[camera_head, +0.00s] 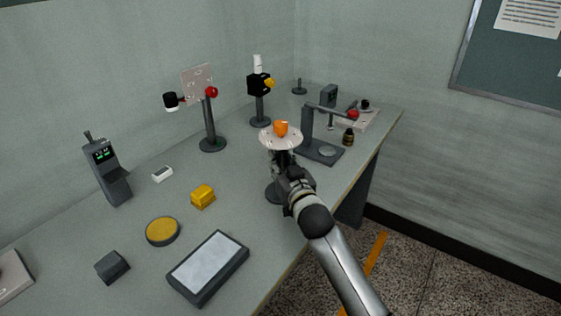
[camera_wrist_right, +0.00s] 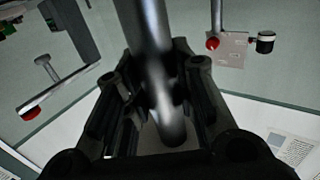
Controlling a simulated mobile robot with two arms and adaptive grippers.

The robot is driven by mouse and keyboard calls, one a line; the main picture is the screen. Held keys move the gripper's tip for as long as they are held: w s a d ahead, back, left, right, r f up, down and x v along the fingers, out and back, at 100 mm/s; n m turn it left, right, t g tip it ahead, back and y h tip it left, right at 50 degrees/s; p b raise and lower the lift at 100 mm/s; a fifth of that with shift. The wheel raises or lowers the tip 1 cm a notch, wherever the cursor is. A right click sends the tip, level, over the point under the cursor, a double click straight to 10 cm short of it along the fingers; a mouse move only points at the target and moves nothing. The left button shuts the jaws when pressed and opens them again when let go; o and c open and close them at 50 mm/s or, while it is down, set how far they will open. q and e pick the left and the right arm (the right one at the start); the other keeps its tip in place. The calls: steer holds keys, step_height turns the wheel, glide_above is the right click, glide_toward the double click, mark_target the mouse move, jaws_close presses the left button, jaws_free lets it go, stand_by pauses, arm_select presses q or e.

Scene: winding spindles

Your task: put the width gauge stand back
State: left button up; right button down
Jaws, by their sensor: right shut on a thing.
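The width gauge stand, as I take it, has a round pale plate (camera_head: 268,138) on top with an orange piece (camera_head: 281,128) on it, and a dark round base (camera_head: 273,192). My right gripper (camera_head: 283,162) is shut on its post below the plate. The right wrist view shows the grey metal post (camera_wrist_right: 148,40) between the fingers (camera_wrist_right: 155,90). The stand looks upright; I cannot tell whether its base touches the table. My arm hides part of the base. My left gripper is not in view.
On the grey table (camera_head: 235,222), a stand with a square plate (camera_head: 209,125) and a black-headed stand (camera_head: 260,100) are behind. A dark gauge with a red knob (camera_head: 322,150) is close on the right. A yellow block (camera_head: 203,196) and a flat tablet (camera_head: 208,266) lie nearer.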

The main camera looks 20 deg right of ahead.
steer(key=c, duration=1.2)
jaws_free()
steer(key=shift+f, duration=0.1)
steer(key=shift+r, duration=0.2)
steer(key=shift+s+f, duration=0.1)
steer(key=shift+s, duration=0.2)
steer(key=s, duration=1.1)
steer(key=shift+s+d, duration=0.2)
steer(key=shift+s, duration=0.05)
